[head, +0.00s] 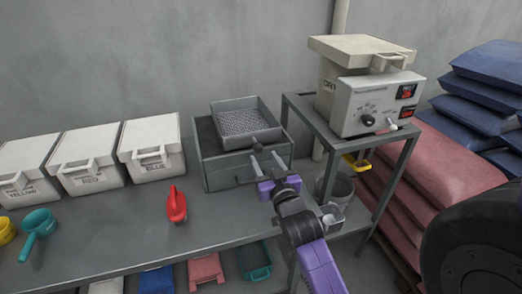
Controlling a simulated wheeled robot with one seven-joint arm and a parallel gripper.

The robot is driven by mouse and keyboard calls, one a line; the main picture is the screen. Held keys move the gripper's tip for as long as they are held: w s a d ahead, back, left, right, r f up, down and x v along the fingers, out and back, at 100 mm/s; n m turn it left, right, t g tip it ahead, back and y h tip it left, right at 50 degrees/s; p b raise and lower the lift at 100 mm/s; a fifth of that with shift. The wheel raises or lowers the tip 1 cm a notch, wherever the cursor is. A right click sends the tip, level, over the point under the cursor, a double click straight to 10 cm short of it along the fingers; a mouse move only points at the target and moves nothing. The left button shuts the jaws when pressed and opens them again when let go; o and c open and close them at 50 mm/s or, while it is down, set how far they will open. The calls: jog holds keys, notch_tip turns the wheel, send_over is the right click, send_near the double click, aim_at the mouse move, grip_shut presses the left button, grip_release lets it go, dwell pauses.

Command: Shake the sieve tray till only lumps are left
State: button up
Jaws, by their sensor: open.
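The grey sieve tray (243,123) with a mesh floor sits tilted on top of a grey open box (207,160) on the bench. No powder or lumps can be made out on the mesh at this size. A dark knob-like handle (258,147) sticks out at the tray's front. My gripper (266,163), on a purple and black arm, is open just in front of the box, with its fingers close to the tray's handle. Whether they touch it cannot be told.
White lidded bins (152,152) stand along the wall at left. A red scoop (176,205) and a teal scoop (38,230) lie on the bench (110,225). At right, a metal stand (375,160) holds a control box (375,103). Sacks (450,165) are piled beyond.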

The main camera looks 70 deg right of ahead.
aim_at(259, 149)
jog(key=shift+p+x, duration=0.4)
jog(key=shift+x, duration=3.1)
grip_shut()
